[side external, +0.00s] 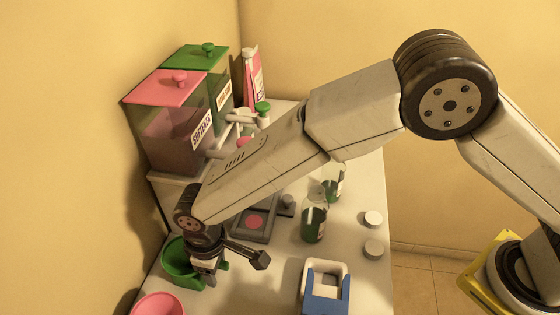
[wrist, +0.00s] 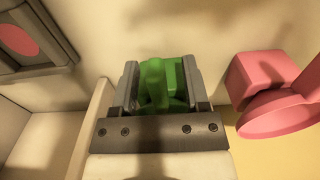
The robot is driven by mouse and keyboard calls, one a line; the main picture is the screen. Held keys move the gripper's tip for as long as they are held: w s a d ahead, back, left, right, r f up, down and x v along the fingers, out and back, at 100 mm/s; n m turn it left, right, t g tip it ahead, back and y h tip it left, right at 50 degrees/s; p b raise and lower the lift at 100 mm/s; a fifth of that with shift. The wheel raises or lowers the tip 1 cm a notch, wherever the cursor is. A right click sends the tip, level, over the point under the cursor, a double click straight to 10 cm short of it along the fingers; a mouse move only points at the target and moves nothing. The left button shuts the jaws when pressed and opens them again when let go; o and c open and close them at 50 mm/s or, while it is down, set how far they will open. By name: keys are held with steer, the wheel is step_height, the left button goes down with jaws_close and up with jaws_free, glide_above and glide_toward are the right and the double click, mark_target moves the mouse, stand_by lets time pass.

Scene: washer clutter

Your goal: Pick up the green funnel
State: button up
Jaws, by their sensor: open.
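The green funnel (side external: 178,262) stands at the left edge of the table in the side view, partly hidden behind my gripper (side external: 207,277). In the wrist view, part of the green funnel (wrist: 160,82) shows between the two fingers of my gripper (wrist: 162,90). My gripper is open, with one finger on each side of that green part. I cannot tell whether either finger touches it. The rest of the funnel is hidden by the gripper.
A pink funnel (side external: 158,305) is close by, also at the right in the wrist view (wrist: 275,115). Dispensers (side external: 172,135) stand behind.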

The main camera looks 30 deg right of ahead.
jaws_close()
steer(key=shift+r, duration=0.1)
stand_by(0.3)
steer(key=shift+r, duration=0.8)
steer(key=s+d+r, duration=0.9)
steer(key=s+r, duration=0.1)
steer(key=r, duration=0.1)
steer(key=shift+s+r, duration=0.15)
steer(key=shift+s, duration=0.25)
